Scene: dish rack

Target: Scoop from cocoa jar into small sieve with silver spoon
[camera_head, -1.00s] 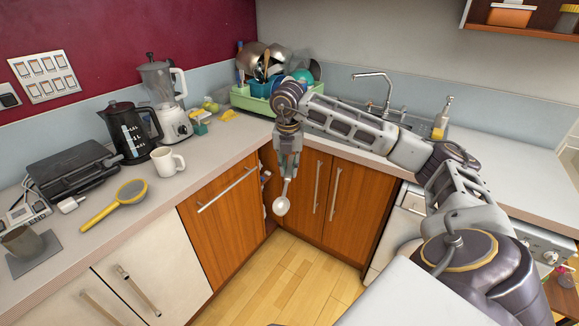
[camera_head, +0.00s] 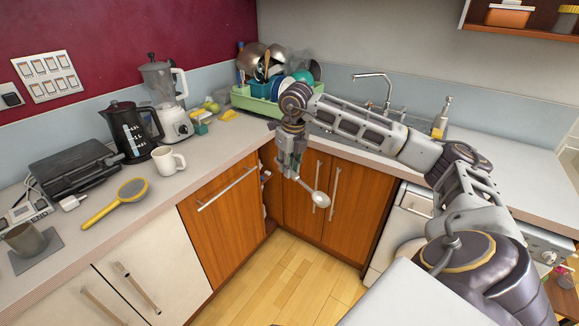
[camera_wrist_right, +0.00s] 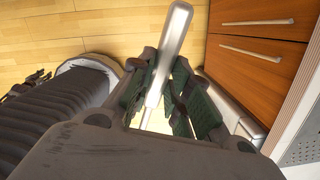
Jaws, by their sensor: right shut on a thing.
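My right gripper (camera_head: 291,165) is shut on the silver spoon (camera_head: 318,198) in front of the corner cupboards, over the floor and clear of the counter. The spoon slants down to the right in the head view, its bowl lowest. In the right wrist view its pale shaft (camera_wrist_right: 172,50) shows between the fingers (camera_wrist_right: 163,98). The small sieve (camera_head: 131,190), with a yellow handle, lies on the left counter, well left of the gripper. I cannot make out a cocoa jar for certain. My left gripper is not in view.
A white mug (camera_head: 167,160), black kettle (camera_head: 128,130), blender (camera_head: 172,120) and black grill (camera_head: 75,165) stand on the left counter (camera_head: 150,215). A grey cup (camera_head: 23,240) stands at its near left. A green dish rack (camera_head: 252,104) fills the corner.

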